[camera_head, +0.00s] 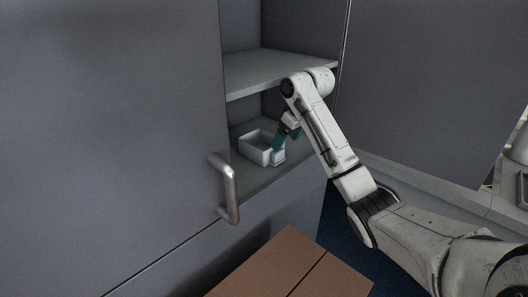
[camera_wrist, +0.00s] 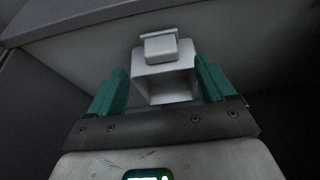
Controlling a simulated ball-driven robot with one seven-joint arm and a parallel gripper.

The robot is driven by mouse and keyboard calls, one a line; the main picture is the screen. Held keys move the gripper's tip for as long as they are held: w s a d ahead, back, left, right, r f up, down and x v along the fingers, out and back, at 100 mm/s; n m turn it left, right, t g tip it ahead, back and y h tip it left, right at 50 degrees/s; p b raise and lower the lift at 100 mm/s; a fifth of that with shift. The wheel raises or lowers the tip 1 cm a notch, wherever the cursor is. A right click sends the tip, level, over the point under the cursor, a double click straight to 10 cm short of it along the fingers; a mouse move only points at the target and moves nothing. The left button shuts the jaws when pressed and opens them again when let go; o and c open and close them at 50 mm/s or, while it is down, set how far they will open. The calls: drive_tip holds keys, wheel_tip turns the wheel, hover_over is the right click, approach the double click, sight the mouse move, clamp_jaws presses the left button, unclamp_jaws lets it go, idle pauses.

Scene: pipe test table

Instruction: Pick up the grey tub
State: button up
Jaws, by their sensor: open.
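The grey tub (camera_head: 258,151) is a small, pale, open-topped box on the lower shelf of the cabinet. My gripper (camera_head: 279,144) reaches in from the right and is at the tub's right end, by the tab. In the wrist view my gripper (camera_wrist: 159,66) is open, with one teal finger on each side of the tub's near end. Whether a finger touches the tub I cannot tell.
The upper shelf (camera_head: 277,72) lies above the tub and my gripper. A large grey panel with a metal handle (camera_head: 231,188) stands left of the opening. A brown box-like surface (camera_head: 270,268) is below in front. The lower shelf (camera_head: 246,186) is bare in front of the tub.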

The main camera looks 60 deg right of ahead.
drive_tip(key=shift+x, duration=2.65)
drive_tip(key=shift+w, duration=0.1)
drive_tip(key=shift+c, duration=0.4)
drive_tip(key=c, duration=1.1)
drive_tip(key=shift+r, duration=0.15)
